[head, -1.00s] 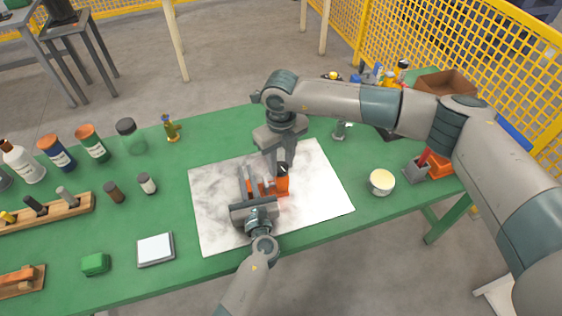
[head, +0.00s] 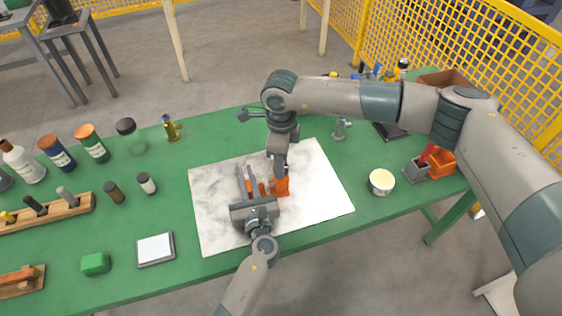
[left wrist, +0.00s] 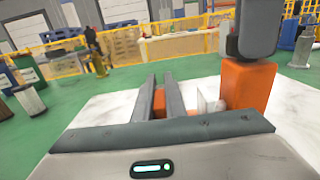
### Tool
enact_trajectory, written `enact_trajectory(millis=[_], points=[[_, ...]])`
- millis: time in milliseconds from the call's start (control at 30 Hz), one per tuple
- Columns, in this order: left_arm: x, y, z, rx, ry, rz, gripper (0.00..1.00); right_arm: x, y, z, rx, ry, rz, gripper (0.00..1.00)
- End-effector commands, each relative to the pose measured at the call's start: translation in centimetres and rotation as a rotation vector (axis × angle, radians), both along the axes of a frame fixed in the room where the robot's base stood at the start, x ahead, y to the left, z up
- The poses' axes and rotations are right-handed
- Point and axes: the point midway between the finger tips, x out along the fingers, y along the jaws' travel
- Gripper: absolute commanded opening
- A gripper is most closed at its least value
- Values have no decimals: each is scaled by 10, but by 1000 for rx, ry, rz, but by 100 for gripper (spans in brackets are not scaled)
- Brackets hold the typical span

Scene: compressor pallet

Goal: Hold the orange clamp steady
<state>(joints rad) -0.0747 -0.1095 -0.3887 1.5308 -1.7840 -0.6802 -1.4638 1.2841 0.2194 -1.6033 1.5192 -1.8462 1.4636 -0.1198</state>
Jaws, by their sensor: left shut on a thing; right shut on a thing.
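The orange clamp (head: 283,186) stands on the white marbled sheet in the head view. Its orange block (left wrist: 246,85) is large at the right of the left wrist view, with a smaller orange part (left wrist: 158,104) between my left fingers. My left gripper (head: 246,175) reaches in from the front and is shut on that part; its fingers also show in the left wrist view (left wrist: 163,88). My right gripper (head: 281,165) comes down from above, shut at the top of the clamp's block. Its tips hide what exactly it grips there.
The white sheet (head: 220,220) is mostly bare around the clamp. A round cream tub (head: 382,181) stands to the right, a white square pad (head: 155,249) and green block (head: 95,264) to the left. Bottles and a wooden rack (head: 60,208) fill the table's left.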

Motion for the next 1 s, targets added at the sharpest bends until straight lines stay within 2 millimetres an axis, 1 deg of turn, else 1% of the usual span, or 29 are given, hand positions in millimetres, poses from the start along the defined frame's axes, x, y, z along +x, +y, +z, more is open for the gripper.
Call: enact_trajectory(millis=[200, 567, 600, 633, 667, 1000], points=[[0, 1, -1, 0, 2, 2, 0, 1, 0, 1, 0, -1, 39, 9], [0, 1, -1, 0, 2, 2, 0, 1, 0, 1, 0, -2, 42, 9], [0, 1, -1, 0, 2, 2, 0, 1, 0, 1, 0, -2, 42, 41], [0, 1, -1, 0, 2, 2, 0, 1, 0, 1, 0, -2, 41, 48], [0, 1, -1, 0, 2, 2, 0, 1, 0, 1, 0, -1, 41, 51], [0, 1, -1, 1, 1, 1, 0, 0, 0, 2, 0, -1, 41, 51]])
